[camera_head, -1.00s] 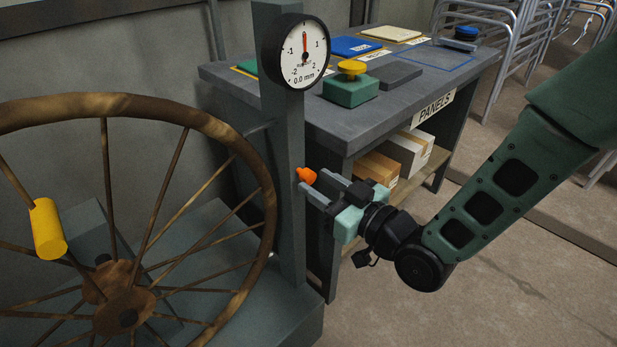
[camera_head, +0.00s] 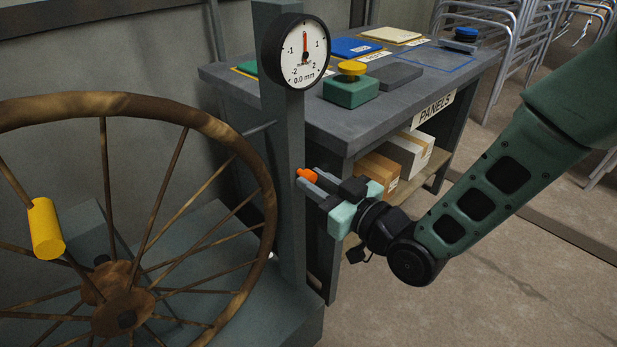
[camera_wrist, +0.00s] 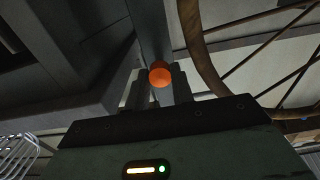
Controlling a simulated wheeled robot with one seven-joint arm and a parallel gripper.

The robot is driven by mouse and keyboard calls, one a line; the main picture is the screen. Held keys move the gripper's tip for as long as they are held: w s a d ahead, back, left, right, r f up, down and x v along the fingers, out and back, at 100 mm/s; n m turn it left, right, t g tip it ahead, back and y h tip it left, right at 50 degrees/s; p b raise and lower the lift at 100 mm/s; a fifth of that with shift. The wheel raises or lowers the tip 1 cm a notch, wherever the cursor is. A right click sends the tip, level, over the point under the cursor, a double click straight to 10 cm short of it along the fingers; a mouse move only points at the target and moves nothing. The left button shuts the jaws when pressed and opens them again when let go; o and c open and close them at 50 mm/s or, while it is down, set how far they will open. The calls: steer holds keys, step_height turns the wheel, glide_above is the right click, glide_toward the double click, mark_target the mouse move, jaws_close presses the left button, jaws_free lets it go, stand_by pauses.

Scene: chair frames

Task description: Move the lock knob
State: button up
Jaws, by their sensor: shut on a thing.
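The orange lock knob (camera_head: 307,175) sits on the side of the grey-green upright post (camera_head: 291,215), below the dial gauge. My gripper (camera_head: 312,182) reaches in from the right and is shut on the knob, with its fingers at the post. In the wrist view the knob (camera_wrist: 160,74) shows as a round orange end between the fingertips, in front of the post (camera_wrist: 148,30). The fingers hide part of the knob in the head view.
A rusty spoked wheel (camera_head: 262,200) with a yellow handle (camera_head: 46,228) stands left of the post. The dial gauge (camera_head: 296,50) reads about zero. Behind is a dark bench (camera_head: 300,125) with colored panels on top and boxes (camera_head: 405,152) beneath. Open floor lies at right.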

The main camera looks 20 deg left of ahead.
steer(key=shift+s+d, duration=0.2)
steer(key=shift+d, duration=0.3)
steer(key=o, duration=1.1)
steer(key=shift+c, duration=0.2)
steer(key=p+v, duration=0.5)
steer(key=v, duration=1.2)
steer(key=shift+d, duration=0.2)
steer(key=shift+s+f, duration=0.1)
